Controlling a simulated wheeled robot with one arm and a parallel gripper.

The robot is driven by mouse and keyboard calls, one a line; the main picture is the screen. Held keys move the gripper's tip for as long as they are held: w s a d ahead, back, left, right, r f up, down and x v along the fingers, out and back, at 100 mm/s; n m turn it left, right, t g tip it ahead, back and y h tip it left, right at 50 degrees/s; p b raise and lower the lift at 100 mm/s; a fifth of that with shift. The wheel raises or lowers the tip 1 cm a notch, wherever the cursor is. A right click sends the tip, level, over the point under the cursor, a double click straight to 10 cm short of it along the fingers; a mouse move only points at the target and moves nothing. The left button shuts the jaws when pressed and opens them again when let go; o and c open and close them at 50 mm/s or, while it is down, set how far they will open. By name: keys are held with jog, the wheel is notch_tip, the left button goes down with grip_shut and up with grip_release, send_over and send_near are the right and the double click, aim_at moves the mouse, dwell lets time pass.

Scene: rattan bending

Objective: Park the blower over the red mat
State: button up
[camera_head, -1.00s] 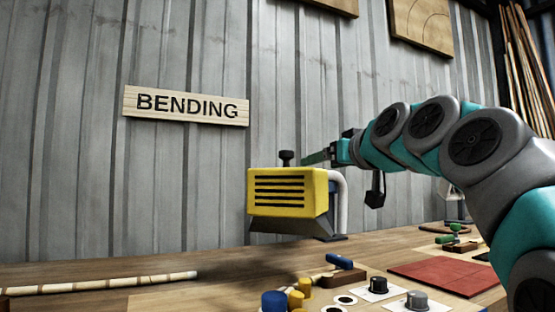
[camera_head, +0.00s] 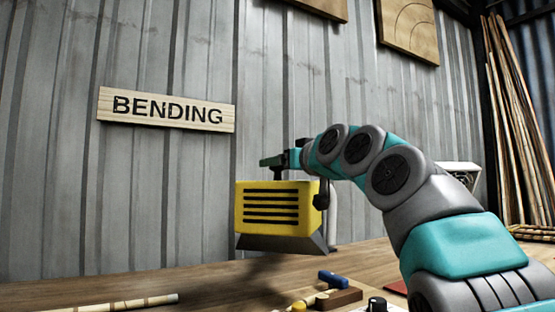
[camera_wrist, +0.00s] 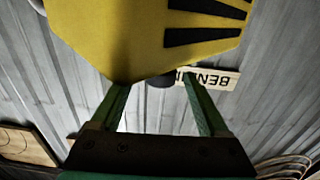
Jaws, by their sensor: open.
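The yellow blower (camera_head: 281,206) with black slots hangs above the bench near the middle of the head view. It fills the top of the wrist view (camera_wrist: 150,40). My gripper (camera_head: 270,161) is just above the blower's top in the head view. In the wrist view my gripper (camera_wrist: 155,82) has its two green fingers spread, with a dark knob (camera_wrist: 160,82) showing between them, partly hidden by the blower. I cannot tell whether the fingers touch the knob. Only a sliver of the red mat (camera_head: 397,287) shows; my arm hides the rest.
The wooden bench (camera_head: 200,280) holds a bamboo pole (camera_head: 130,304) at left and a blue-handled tool (camera_head: 333,279) in front. A BENDING sign (camera_head: 166,109) is on the corrugated wall. Long poles (camera_head: 515,130) lean at the right.

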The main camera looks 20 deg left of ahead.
jog(key=shift+x, duration=1.05)
jog(key=shift+c, duration=0.4)
grip_shut()
